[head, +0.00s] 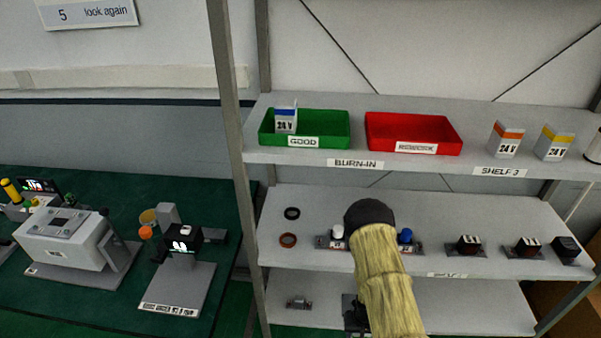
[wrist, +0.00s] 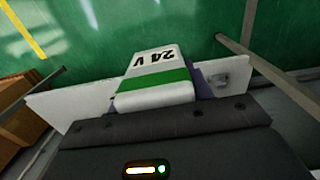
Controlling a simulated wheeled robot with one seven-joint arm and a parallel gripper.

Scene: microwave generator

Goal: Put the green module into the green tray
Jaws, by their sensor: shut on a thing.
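The green module (wrist: 157,80) is a white block with a green band and "24 V" print, seen close in the wrist view. My gripper (wrist: 160,92) is shut on it. In the head view my tan-sleeved arm hides the gripper and the module. The green tray (head: 345,132), labelled GOOD, stands at the left of the upper shelf. A white module with a blue band (head: 286,119) stands in its left part.
A red tray (head: 455,148) stands right of the green tray. Orange-banded (head: 507,140) and yellow-banded (head: 555,143) modules stand further right. The lower shelf (head: 480,212) holds several small devices and two rings. A shelf post (head: 231,100) rises left of the green tray.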

